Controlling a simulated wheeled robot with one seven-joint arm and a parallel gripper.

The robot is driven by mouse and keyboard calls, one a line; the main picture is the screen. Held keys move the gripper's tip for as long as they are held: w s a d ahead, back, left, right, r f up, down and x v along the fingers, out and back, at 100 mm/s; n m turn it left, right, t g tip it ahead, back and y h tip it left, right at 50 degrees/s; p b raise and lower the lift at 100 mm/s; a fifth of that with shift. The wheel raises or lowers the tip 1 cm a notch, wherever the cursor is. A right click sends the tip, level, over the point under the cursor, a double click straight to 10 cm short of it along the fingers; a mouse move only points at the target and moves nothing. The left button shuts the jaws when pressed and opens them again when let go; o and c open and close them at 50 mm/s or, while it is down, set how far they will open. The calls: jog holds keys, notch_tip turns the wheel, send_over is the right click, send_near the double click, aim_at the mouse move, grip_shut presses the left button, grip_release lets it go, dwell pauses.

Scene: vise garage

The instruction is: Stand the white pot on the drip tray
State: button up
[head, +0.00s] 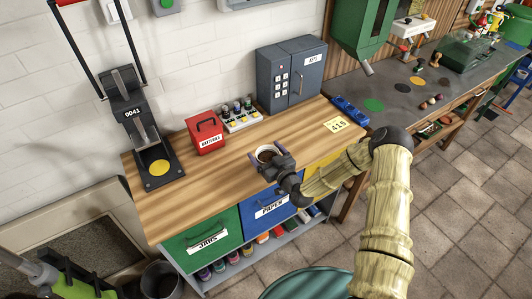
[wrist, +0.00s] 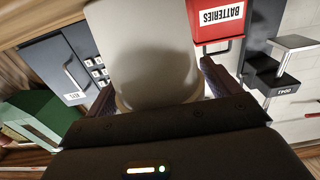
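The white pot (head: 266,157) with a dark brown top is at the front middle of the wooden bench. In the wrist view the pot (wrist: 150,55) is large and pale between the two fingers. My gripper (head: 268,154) has a finger on each side of the pot and looks shut on it; the wrist view also shows my gripper (wrist: 160,92). Whether the pot touches the bench or hangs just above it I cannot tell. No thing is clearly a drip tray; a green disc (head: 373,105) lies on the grey bench at the right.
The wooden bench (head: 170,209) has bare room at left. A red batteries box (head: 206,133), a rack of bottles (head: 241,116) and a grey keypad cabinet (head: 291,76) stand behind the pot. A black press (head: 135,125) is at left, blue blocks (head: 349,111) at right.

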jog(key=shift+o, duration=0.6)
jog(key=shift+r, duration=0.2)
jog(key=shift+s+d+f, duration=0.15)
jog(key=shift+s+d, duration=0.05)
jog(key=shift+s, duration=0.05)
jog(key=b+v, duration=0.4)
jog(key=v, duration=0.7)
jog(key=shift+s, duration=0.15)
